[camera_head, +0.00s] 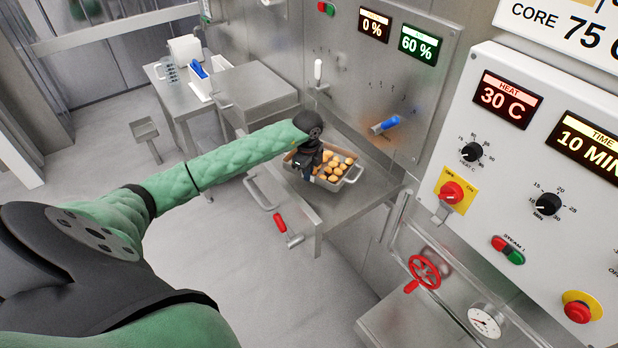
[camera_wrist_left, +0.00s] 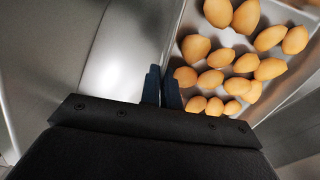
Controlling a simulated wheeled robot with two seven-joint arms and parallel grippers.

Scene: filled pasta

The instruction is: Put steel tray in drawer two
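The steel tray (camera_head: 334,186) holds several golden filled-pasta pieces and rests on, or just above, a steel shelf beside the control panel. It has a loop handle on its right end. My left gripper (camera_head: 308,172) is at the tray's left side. In the left wrist view, the fingers of my left gripper (camera_wrist_left: 161,88) are close together on the tray's side wall, with the pasta to the right. The tray (camera_wrist_left: 282,92) is cut off by that view's edge. My right gripper is in neither view. No drawer marked two can be made out.
A red-handled lever (camera_head: 287,230) and a steel bar handle (camera_head: 261,192) stick out near the shelf (camera_head: 345,212). A red valve wheel (camera_head: 424,271) is at lower right. A steel box (camera_head: 255,95) stands behind the arm.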

